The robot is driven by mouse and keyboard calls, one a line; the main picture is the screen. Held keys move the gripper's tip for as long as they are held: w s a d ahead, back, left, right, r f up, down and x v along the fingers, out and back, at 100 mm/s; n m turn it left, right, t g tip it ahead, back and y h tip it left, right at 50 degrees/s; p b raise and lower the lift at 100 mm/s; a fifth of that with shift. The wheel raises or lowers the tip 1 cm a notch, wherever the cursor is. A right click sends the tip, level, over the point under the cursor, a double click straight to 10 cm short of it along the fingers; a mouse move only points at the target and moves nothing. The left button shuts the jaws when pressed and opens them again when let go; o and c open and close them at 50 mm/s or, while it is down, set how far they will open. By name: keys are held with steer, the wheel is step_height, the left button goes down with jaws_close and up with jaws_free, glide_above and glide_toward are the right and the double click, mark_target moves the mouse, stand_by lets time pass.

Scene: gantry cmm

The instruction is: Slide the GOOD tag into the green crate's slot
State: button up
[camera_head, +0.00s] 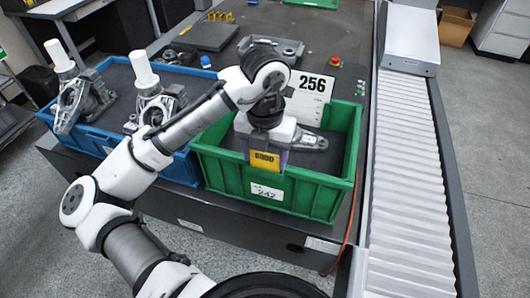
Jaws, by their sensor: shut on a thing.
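The yellow GOOD tag (264,162) has dark lettering too small to read for certain. It is upright at the front wall of the green crate (225,180), near the middle of the rim. My gripper (265,152) is above and behind the tag, pointing down, and is shut on it. The fingertips are mostly hidden. The slot is hidden behind the tag and gripper, so I cannot tell whether the tag's lower edge is inside it. A white label (266,192) is on the crate's front below the tag.
A grey metal part (312,143) lies in the green crate, with a white 256 card (312,88) behind. A blue crate (178,165) with grey castings stands at left. A roller conveyor (405,190) runs at right. My arm crosses the blue crate's front.

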steer(key=shift+f, duration=0.2)
steer(key=shift+f+b, duration=0.35)
steer(key=shift+b, duration=0.05)
steer(key=o, duration=1.3)
steer(key=shift+c, duration=0.2)
steer(key=shift+r, duration=0.1)
steer(key=shift+r+p, duration=3.25)
steer(key=shift+r, duration=0.2)
